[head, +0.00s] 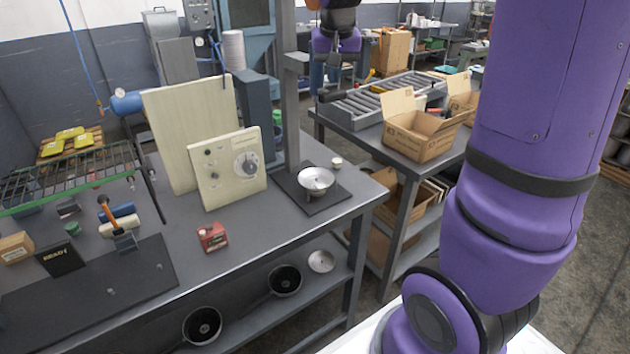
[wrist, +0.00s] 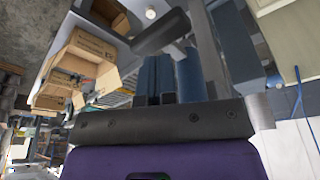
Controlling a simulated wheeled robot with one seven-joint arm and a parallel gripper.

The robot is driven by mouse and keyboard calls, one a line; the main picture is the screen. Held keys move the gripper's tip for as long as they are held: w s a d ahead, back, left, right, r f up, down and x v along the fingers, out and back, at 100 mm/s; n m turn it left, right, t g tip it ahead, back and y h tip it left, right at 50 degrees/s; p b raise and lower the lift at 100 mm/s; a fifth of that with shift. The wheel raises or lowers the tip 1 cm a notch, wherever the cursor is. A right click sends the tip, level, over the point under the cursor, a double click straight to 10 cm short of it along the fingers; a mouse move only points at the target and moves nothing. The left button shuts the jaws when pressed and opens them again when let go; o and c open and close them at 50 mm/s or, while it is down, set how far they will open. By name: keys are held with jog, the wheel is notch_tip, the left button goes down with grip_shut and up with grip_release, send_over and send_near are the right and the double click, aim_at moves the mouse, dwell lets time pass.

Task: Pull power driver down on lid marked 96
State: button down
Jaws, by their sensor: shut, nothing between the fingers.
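My gripper (head: 318,88) has blue fingers and is up beside the grey upright column of a press stand; in the wrist view the fingers (wrist: 168,66) look shut and empty. A dark bar-like handle (head: 331,97) is just below the fingertips, and it shows beyond them in the wrist view (wrist: 160,33). It appears to belong to the power driver on the column; whether the fingers touch it I cannot tell. A round silver lid (head: 316,180) sits raised on the stand's black base (head: 300,202), below the handle. I cannot read any number on it.
A cream control panel (head: 228,168) stands left of the column. A roller conveyor (head: 375,105) and an open cardboard box (head: 418,135) are on the table to the right. Pans are on the lower shelf.

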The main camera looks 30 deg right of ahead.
jog(key=s+a+x, duration=0.1)
jog(key=s+x, duration=0.1)
jog(key=x, duration=0.9)
jog(key=s+a+f+x, duration=0.1)
jog(key=s+x, duration=0.1)
jog(key=x, duration=0.8)
jog(key=shift+s+a+f, duration=0.25)
jog(key=shift+f, duration=0.3)
dwell(2.9)
jog(key=shift+f, duration=0.2)
dwell(2.2)
